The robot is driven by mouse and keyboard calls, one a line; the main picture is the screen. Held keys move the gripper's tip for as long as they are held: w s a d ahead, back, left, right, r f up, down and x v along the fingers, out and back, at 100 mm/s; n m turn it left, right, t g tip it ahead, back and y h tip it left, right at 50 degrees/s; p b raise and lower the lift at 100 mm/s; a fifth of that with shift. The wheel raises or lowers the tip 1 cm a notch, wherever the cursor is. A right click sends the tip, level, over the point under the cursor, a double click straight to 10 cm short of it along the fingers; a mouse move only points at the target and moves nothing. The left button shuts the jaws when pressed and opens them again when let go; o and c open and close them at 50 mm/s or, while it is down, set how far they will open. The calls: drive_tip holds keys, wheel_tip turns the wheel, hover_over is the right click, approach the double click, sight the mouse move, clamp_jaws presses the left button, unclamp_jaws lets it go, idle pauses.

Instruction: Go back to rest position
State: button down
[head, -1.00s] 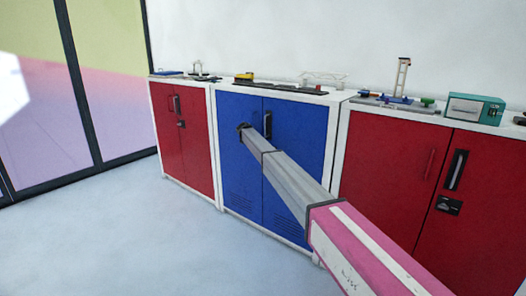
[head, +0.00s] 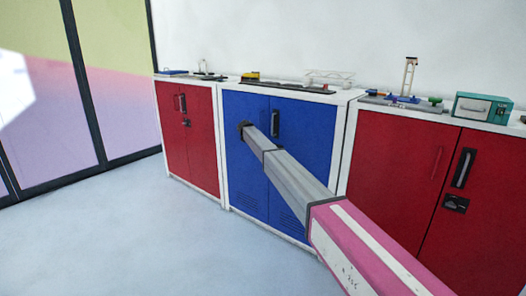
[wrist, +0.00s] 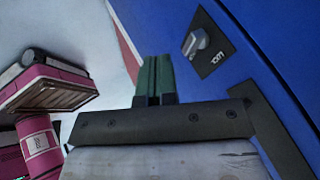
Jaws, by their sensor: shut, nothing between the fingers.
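My gripper (wrist: 155,78) is at the bottom middle of the wrist view, its two green fingers shut together with nothing between them. In the head view the end of my arm (head: 245,132) reaches in front of the blue cabinet (head: 290,140). The blue door and its lock (wrist: 205,48) lie just to the right of the fingers in the wrist view. I cannot tell whether the fingers touch the door. In the head view my gripper's fingers are too small and hidden to make out.
Red cabinets stand at the left (head: 190,150) and right (head: 400,170) of the blue one. Model pieces, a small crane tower (head: 409,75) and a teal box (head: 481,107) sit on top. The pale floor (head: 130,235) is clear at the left. Glass panels (head: 100,80) stand beyond.

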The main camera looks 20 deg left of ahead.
drive_tip(key=v, duration=0.8)
drive_tip(key=s+d+f+n+g+y, duration=0.1)
drive_tip(key=s+d+f+n, duration=0.35)
drive_tip(key=d, duration=1.05)
drive_tip(key=s+d+f+n+g, duration=0.15)
drive_tip(key=s+d+f, duration=0.5)
drive_tip(key=d, duration=0.85)
drive_tip(key=s+d+f+n+g+y, duration=0.1)
drive_tip(key=s+d+f+n, duration=0.4)
drive_tip(key=d, duration=1.1)
drive_tip(key=s+d+f+n+y, duration=0.2)
drive_tip(key=s+d+f+n, duration=0.1)
drive_tip(key=s+d, duration=1)
drive_tip(key=s+d+f+n+g+y, duration=0.1)
drive_tip(key=s+d+f+n, duration=0.2)
drive_tip(key=s+d, duration=1)
drive_tip(key=s+n, duration=0.2)
drive_tip(key=s, duration=0.4)
drive_tip(key=shift+s+f+y, duration=0.25)
drive_tip(key=shift+s+y, duration=0.1)
drive_tip(key=shift+y, duration=0.05)
drive_tip(key=shift+d, duration=0.1)
